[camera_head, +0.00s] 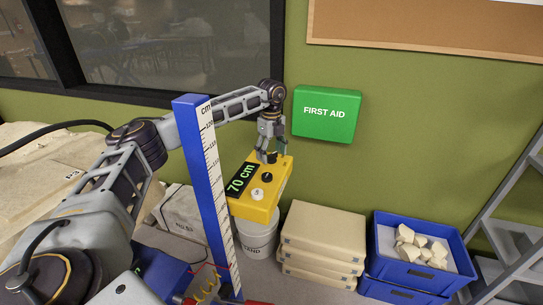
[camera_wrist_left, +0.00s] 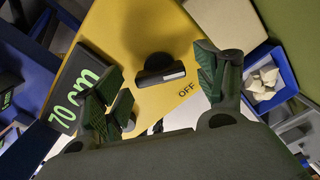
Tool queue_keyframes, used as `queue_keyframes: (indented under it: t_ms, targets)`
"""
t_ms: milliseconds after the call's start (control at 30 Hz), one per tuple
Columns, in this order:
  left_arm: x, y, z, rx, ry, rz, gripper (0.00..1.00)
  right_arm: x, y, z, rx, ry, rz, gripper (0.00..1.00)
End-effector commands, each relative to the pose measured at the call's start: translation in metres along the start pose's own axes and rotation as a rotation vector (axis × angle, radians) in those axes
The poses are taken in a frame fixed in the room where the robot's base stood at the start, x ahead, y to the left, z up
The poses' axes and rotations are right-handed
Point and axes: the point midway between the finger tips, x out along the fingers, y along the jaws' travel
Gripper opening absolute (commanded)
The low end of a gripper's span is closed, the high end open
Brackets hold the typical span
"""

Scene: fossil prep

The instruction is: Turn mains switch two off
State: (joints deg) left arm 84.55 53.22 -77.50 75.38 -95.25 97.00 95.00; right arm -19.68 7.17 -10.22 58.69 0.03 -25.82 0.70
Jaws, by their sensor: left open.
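A yellow control box (camera_head: 276,187) hangs on the far side of the blue post. It carries a green "70 cm" display (camera_head: 240,179), a black knob (camera_head: 267,177) and a white knob (camera_head: 257,193). No label reading mains switch two is legible. My left gripper (camera_head: 270,153) is at the box's upper end, just beyond the black knob. In the left wrist view its open fingers (camera_wrist_left: 165,82) stand either side of the black knob (camera_wrist_left: 158,68), with nothing visible gripped. The knob has a white mark, and "OFF" is printed beside it. My right gripper is out of view.
A blue post (camera_head: 204,195) with a cm scale stands left of the box. A white bucket (camera_head: 257,239) is below it. Stacked beige cases (camera_head: 322,240) and a blue crate of pale rocks (camera_head: 455,248) stand right. A green first aid box (camera_head: 326,113) hangs on the wall.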

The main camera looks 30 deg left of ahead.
Motion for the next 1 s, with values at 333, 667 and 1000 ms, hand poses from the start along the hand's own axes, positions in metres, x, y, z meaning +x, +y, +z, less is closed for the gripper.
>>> queue_keyframes:
  t_ms: [333,667,1000]
  targets:
    - [0.0033,0.0001,0.0001,0.0,0.0,0.0,0.71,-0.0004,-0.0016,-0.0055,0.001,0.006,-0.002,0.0]
    - [0.0033,0.0001,0.0001,0.0,0.0,0.0,0.46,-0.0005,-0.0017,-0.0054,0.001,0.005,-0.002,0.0]
    - [0.0033,0.0003,0.0,0.005,0.0,0.001,0.26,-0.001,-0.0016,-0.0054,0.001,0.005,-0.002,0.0]
